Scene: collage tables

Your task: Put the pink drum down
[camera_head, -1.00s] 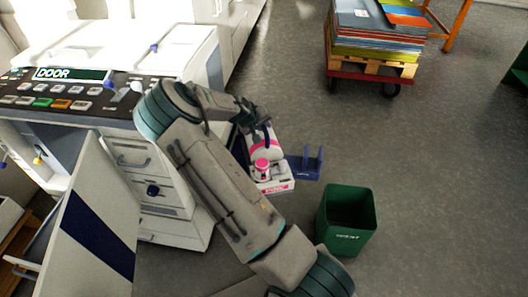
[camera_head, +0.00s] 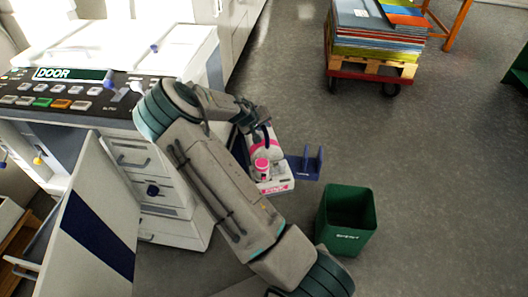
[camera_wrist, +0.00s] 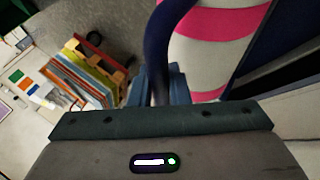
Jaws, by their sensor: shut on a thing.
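The pink drum (camera_head: 266,149), white with pink bands and a pink cap, hangs below my gripper (camera_head: 262,119) in the head view, beside the open-doored machine. A white part at its lower end bears a pink label. In the wrist view, the drum (camera_wrist: 205,45) shows as pink and white bands at the top, with a dark blue handle (camera_wrist: 157,50) beside it. I cannot tell whether the drum touches the floor.
A blue cradle (camera_head: 306,164) stands on the floor just right of the drum. A green bin (camera_head: 347,225) stands nearer. The machine (camera_head: 160,205) with its open door (camera_head: 90,225) is at left. A loaded pallet cart (camera_head: 372,72) is farther back.

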